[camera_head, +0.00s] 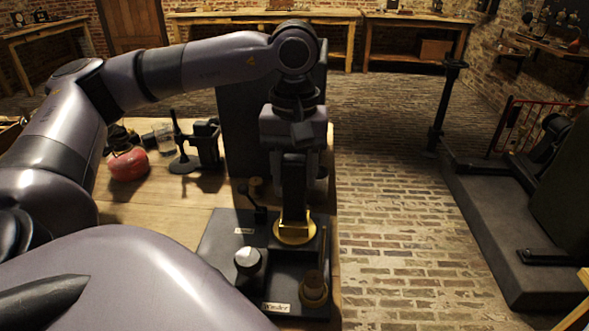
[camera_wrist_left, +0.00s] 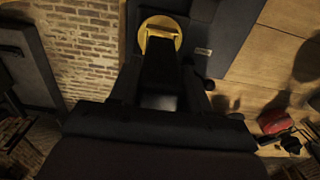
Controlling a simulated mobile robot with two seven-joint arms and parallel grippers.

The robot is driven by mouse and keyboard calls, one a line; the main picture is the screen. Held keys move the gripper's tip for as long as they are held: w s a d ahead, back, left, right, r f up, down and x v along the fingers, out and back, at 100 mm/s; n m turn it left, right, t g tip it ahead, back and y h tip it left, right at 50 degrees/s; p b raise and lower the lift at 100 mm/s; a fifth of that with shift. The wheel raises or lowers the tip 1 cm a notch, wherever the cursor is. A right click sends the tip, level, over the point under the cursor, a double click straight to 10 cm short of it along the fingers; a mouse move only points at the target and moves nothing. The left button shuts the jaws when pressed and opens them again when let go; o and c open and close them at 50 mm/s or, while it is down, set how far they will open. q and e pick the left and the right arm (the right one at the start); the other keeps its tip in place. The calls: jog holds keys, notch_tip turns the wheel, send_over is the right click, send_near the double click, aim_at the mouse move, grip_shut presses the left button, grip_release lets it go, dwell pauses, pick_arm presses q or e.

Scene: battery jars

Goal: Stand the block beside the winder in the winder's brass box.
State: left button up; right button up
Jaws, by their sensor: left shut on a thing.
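My left gripper (camera_head: 295,195) points down and is shut on a tall dark block (camera_head: 293,185). The block is upright, and its lower end meets the brass box (camera_head: 295,233), a round brass piece with raised sides on the black base. I cannot tell how deep the block sits in it. In the left wrist view the brass box (camera_wrist_left: 153,30) shows at the far end of the dark block (camera_wrist_left: 160,70). A label on the base in front reads "Winder" (camera_head: 276,307). My right gripper is not in view.
The black base (camera_head: 220,240) carries a white-topped knob (camera_head: 248,259) and a brass spool-like post (camera_head: 314,289). A tall dark panel (camera_head: 240,120) stands behind. A red round object (camera_head: 128,164), a glass jar (camera_head: 164,139) and a dark stand (camera_head: 186,160) are on the wooden table at left.

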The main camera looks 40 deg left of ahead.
aim_at(295, 186)
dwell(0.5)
pick_arm(q)
jog(key=shift+f+b, duration=0.5)
jog(key=shift+f, duration=0.05)
jog(key=shift+f+b, duration=0.3)
jog(key=shift+f, duration=0.05)
dwell(0.9)
jog(key=shift+f+b, duration=0.75)
jog(key=shift+b, duration=0.05)
jog(key=o, duration=1.3)
